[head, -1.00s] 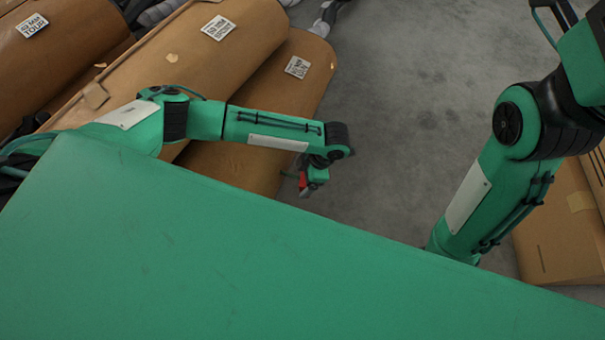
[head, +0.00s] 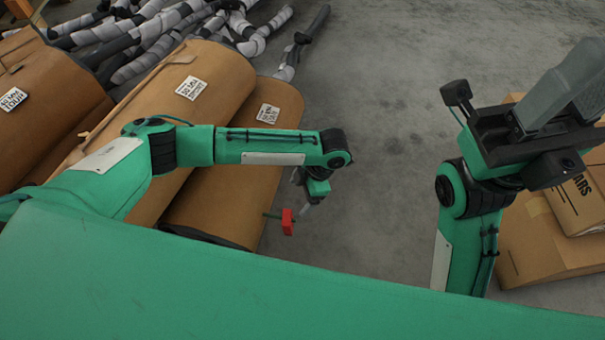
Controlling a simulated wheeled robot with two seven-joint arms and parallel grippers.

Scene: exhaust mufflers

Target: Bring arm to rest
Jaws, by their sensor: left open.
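My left arm reaches in from the left, its forearm level over the brown rounded containers. My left gripper (head: 296,214) hangs down from the wrist at the middle of the view. It is small and partly seen, with a red part and a grey part at its end. It is open, with nothing visible between its jaws, over the grey floor beside the nearest container. My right arm rises at the right. Its dark hand, my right gripper (head: 545,120), is close to the camera, with a large grey block-like part on top. Whether its jaws are open or shut is unclear.
Brown rounded containers (head: 185,85) with white labels lie at the left. Grey and black pipes (head: 180,30) are heaped behind them. Cardboard boxes (head: 545,235) stand at the right, partly behind my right arm. The grey floor (head: 385,150) between is clear.

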